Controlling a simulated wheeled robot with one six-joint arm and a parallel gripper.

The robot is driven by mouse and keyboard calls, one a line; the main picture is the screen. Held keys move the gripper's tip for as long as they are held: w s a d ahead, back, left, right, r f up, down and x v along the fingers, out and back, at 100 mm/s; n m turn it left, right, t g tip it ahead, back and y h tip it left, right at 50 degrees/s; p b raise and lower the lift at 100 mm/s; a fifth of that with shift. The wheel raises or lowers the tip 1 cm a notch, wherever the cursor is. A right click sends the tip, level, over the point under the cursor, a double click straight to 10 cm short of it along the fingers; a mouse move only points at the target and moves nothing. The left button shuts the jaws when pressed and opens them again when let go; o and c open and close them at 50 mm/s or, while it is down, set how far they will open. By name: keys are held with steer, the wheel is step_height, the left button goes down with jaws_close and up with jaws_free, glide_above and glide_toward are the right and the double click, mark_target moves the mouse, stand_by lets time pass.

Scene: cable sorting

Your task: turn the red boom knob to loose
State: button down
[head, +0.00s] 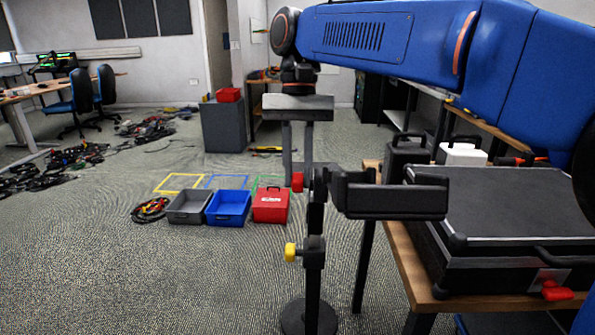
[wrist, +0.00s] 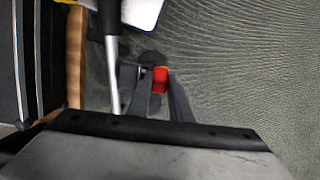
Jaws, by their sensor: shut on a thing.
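The red boom knob (head: 298,181) sits on the upper joint of a black stand (head: 314,275). A black boom with a wide black holder (head: 390,196) extends right from that joint. My gripper (head: 297,177) reaches down from above with its fingers around the red knob. In the wrist view the red knob (wrist: 159,80) lies between the two dark fingers (wrist: 156,85), which are shut on it. The fingers partly hide the knob, and its loose or tight setting cannot be read. A yellow knob (head: 290,252) is lower on the stand.
A wooden table (head: 402,270) with a large black case (head: 505,205) stands close on the right. Grey (head: 188,207), blue (head: 228,208) and red (head: 270,206) boxes lie on the floor behind, left of the stand. Open carpet lies at the front left.

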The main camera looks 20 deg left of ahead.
steer(key=c, duration=1.9)
jaws_free()
steer(key=shift+o, duration=0.2)
steer(key=v, duration=0.7)
steer(key=shift+r, duration=0.25)
